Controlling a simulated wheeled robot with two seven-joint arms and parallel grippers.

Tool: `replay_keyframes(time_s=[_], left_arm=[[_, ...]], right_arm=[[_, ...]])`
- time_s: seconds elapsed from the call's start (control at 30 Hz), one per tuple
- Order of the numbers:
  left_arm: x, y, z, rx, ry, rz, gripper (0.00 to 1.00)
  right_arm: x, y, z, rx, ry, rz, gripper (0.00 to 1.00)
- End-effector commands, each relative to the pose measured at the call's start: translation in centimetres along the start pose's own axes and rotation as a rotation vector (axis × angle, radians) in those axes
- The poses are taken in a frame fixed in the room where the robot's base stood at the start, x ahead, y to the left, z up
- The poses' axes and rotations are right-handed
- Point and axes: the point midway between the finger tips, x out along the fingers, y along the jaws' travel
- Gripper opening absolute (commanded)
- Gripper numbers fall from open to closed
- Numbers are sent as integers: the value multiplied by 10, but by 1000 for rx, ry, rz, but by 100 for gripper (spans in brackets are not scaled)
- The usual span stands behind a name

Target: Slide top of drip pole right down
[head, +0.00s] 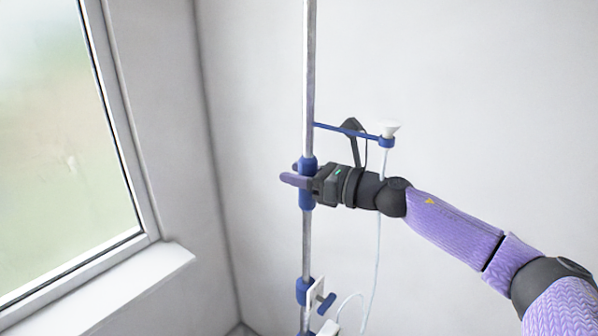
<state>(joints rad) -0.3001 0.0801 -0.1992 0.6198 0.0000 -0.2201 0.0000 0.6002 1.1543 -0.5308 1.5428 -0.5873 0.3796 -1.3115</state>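The drip pole (309,70) stands upright, a thin grey metal tube that runs out of the top of the view. A blue collar (306,201) sits around it near mid-height. My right gripper (291,174) reaches in from the right at the collar, with one purple finger in front of it and the other tip showing behind. The fingers straddle the collar; whether they press on it is not clear. The top of the pole is out of view. My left gripper is not in view.
A blue side arm (345,130) holds a white funnel-like piece (389,129), with a thin tube (377,262) hanging down. A lower blue clamp (303,291) with a knob is on the pole. A window (60,130) and sill (125,285) are at left; a plain wall is behind.

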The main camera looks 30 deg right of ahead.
Motion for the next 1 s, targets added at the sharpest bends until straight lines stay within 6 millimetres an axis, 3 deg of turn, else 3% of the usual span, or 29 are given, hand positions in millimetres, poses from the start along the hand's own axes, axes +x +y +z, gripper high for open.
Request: replay_keyframes(time_s=[0.03,0.2,0.23,1.0], left_arm=[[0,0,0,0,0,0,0],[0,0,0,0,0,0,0],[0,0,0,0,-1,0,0],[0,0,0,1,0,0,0]], right_arm=[[0,0,0,0,0,0,37],[0,0,0,0,0,0,1],[0,0,0,0,0,0,0],[0,0,1,0,-1,-1,0]])
